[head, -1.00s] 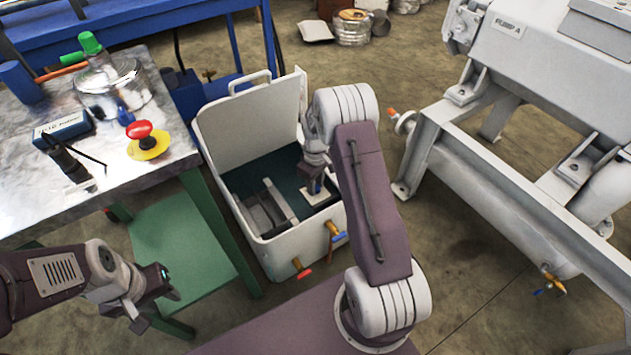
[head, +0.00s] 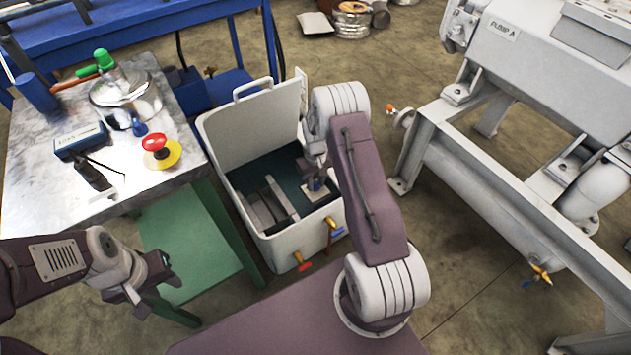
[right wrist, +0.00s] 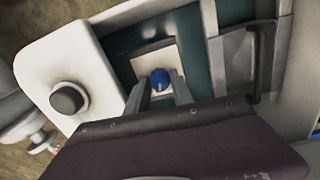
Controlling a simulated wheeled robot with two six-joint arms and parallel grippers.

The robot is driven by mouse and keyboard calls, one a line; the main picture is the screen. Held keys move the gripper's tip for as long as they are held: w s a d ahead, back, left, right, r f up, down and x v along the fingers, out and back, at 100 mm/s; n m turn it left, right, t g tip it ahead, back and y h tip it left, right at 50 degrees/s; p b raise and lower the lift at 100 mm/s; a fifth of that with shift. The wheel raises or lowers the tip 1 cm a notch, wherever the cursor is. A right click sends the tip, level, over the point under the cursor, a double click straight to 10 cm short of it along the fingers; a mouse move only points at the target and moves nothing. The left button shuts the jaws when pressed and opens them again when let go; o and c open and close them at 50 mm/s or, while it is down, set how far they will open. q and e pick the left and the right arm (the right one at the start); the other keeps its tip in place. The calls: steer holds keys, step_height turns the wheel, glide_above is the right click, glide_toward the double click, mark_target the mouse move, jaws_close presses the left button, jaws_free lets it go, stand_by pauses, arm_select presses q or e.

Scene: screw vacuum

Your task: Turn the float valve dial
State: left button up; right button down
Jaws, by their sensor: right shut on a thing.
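The float valve dial is a small blue knob (right wrist: 160,79) on a pale square plate (right wrist: 146,60) inside the open white tank (head: 262,128). In the right wrist view my right gripper (right wrist: 160,88) has its two fingers on either side of the blue knob, shut on it. In the head view my right gripper (head: 315,183) reaches down into the tank, and my arm hides part of the plate. My left gripper (head: 152,277) hangs empty at the lower left, beside the green shelf, apart from the tank; its finger gap is hard to make out.
A large grey pump frame (head: 470,165) stands at the right. The tank's front has red (head: 304,266) and blue-handled (head: 337,229) taps.

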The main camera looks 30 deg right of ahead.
mark_target(315, 185)
steer(key=c, duration=1.4)
jaws_free()
step_height(315, 185, up, 9)
steer(key=p, duration=0.4)
steer(key=shift+p, duration=0.35)
